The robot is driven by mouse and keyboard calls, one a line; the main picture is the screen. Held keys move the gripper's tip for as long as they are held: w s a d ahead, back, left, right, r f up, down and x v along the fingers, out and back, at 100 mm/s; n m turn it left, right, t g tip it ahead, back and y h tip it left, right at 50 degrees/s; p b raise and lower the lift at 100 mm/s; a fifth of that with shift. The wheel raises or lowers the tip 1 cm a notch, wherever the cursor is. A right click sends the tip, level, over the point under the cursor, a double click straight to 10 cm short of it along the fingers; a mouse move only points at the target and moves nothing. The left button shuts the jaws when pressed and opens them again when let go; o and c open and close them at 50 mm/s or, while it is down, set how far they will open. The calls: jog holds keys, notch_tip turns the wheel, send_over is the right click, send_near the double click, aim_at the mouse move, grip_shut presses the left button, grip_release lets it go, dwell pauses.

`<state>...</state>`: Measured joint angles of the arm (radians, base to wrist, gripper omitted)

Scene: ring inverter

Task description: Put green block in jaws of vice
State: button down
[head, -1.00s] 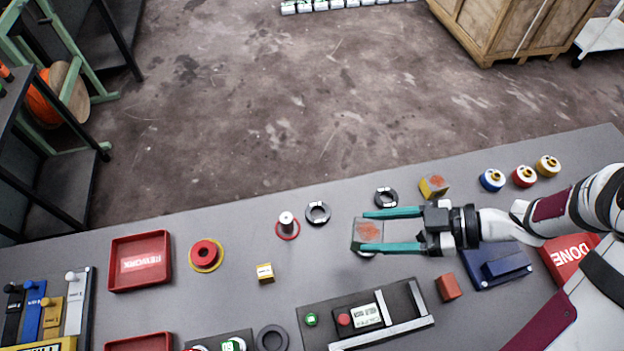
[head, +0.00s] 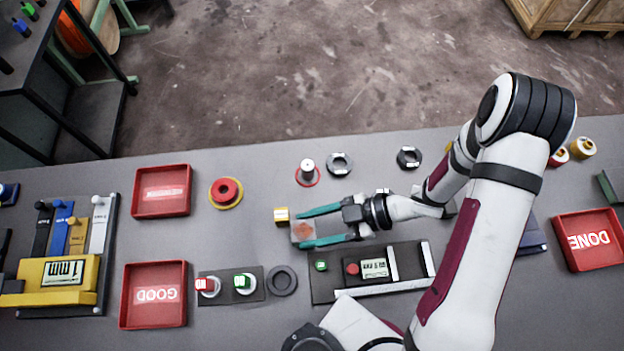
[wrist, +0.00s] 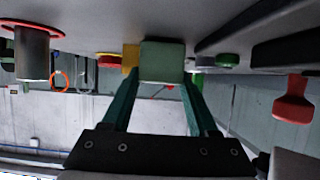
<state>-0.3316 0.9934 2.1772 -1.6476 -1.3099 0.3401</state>
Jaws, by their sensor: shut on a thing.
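My gripper (head: 318,228) is shut on a block (head: 304,232) that looks grey with an orange-red patch on top in the head view. In the wrist view the held block (wrist: 162,62) looks grey-green, between the teal fingers (wrist: 160,95).
A dark panel (head: 335,292) with a display and a rail lies just in front of my gripper. A silver post (head: 307,166) stands behind it. Red trays (head: 160,212) and a yellow gauge (head: 60,280) are at the left. A red DONE tray (head: 590,262) is at the right.

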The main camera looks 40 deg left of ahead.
jog(key=shift+f, duration=0.25)
jog(key=shift+c, duration=0.8)
grip_release()
jog(key=shift+o, duration=0.4)
jog(key=v, duration=1.1)
jog(key=shift+w+d+r, duration=0.15)
jog(key=shift+w+d, duration=0.05)
jog(key=shift+w, duration=0.05)
jog(key=shift+o, duration=0.4)
jog(key=shift+w+d+r, duration=0.1)
jog(key=shift+d, duration=0.05)
